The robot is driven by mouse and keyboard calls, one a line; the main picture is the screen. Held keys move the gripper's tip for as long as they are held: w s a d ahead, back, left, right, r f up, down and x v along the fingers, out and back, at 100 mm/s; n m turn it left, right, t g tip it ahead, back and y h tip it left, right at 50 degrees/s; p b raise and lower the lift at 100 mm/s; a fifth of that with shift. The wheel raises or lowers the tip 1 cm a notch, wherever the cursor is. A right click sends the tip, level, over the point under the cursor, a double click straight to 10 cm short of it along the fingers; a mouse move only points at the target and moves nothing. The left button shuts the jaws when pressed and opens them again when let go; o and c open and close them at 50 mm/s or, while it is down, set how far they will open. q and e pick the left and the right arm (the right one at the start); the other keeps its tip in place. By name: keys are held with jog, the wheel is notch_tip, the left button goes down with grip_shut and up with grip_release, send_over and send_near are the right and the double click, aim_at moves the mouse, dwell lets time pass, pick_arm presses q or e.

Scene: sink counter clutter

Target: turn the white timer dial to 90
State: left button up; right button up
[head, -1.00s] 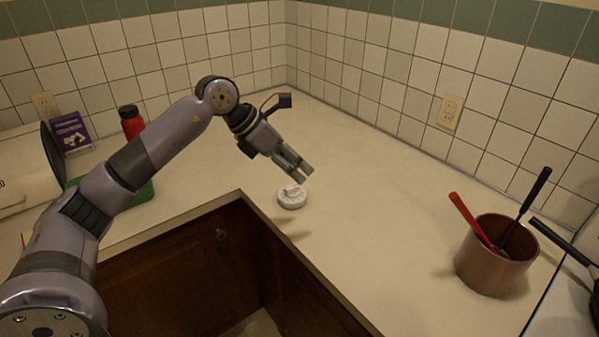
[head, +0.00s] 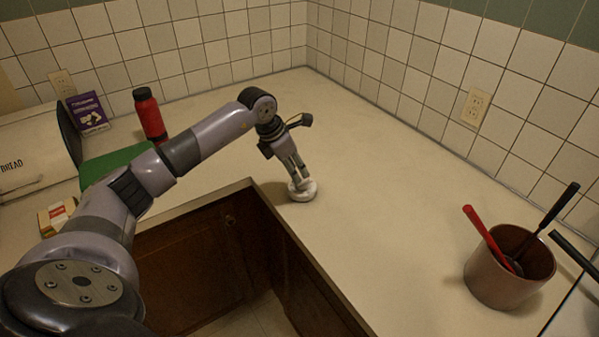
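The white timer dial (head: 302,195) is a small round disc lying on the beige counter near its inner corner edge. My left gripper (head: 298,181) points down at it from above, its fingertips at the top of the dial. The fingers are close together and cover the dial's raised grip, so I cannot tell whether they are closed on it. The dial's markings are too small to read. My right gripper is not in view.
A copper pot (head: 497,282) with red and black utensils stands at right. A red bottle (head: 149,116), purple box (head: 88,112), green board (head: 112,166), bread box (head: 28,152) and small box (head: 57,216) are at left. The counter (head: 390,200) right of the dial is clear.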

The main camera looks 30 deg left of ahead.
pick_arm(q)
jog(key=x, duration=0.3)
jog(key=shift+w+f+p, duration=0.1)
jog(key=shift+f+p, duration=0.15)
jog(key=shift+p, duration=0.05)
jog(key=shift+w+d+f, duration=0.1)
jog(key=shift+f, duration=0.2)
grip_shut()
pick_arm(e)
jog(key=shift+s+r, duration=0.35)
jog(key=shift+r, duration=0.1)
